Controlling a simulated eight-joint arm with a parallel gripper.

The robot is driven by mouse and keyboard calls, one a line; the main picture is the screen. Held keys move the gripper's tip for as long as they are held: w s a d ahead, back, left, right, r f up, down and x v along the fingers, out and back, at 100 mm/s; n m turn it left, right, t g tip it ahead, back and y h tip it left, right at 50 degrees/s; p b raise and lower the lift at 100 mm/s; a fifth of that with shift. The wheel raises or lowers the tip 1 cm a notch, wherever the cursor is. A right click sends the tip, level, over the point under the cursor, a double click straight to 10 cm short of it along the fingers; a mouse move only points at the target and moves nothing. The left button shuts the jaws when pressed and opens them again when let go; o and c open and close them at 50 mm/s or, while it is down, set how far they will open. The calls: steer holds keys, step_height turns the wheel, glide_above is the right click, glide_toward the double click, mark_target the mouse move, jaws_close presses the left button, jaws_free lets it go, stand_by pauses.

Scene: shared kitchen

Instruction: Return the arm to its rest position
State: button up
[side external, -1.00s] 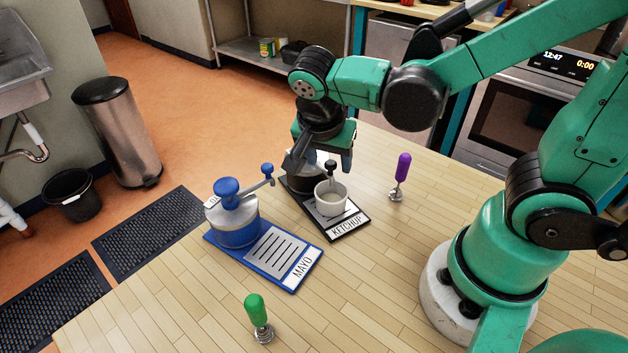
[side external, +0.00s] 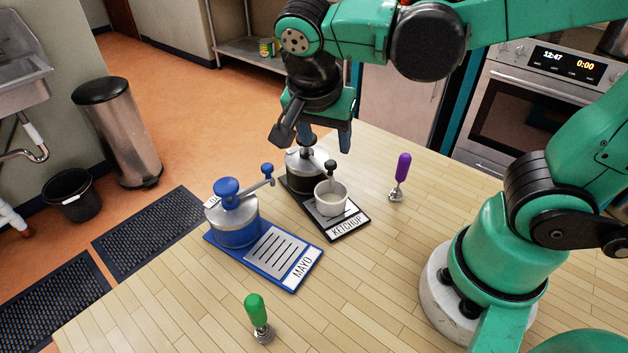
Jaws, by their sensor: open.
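My gripper (side external: 310,140) is open, pointing down, above the ketchup dispenser (side external: 303,170) at the far edge of the wooden table (side external: 390,270). The fingers straddle the space over the dispenser's top, and no held object shows between them. The dispenser stands on a black base labelled KETCHUP, with a white cup (side external: 331,200) under its spout. The far part of the dispenser's top is partly hidden behind the gripper.
The blue mayo dispenser (side external: 236,222) stands to the left on its own base. A purple-handled tool (side external: 402,172) and a green-handled tool (side external: 256,313) stand on the table. An oven (side external: 530,105) is behind. The table's front middle is clear.

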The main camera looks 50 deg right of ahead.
steer(key=n+t+y, duration=0.1)
steer(key=n+t, duration=0.1)
steer(key=n, duration=0.2)
steer(key=d+n+t+y, duration=0.1)
steer(key=n+t, duration=0.1)
steer(key=n, duration=0.3)
steer(key=w+d+n+t+y, duration=0.1)
steer(key=n+y, duration=0.1)
steer(key=n, duration=0.3)
steer(key=shift+f+t, duration=0.35)
steer(key=shift+t, duration=0.05)
stand_by(0.6)
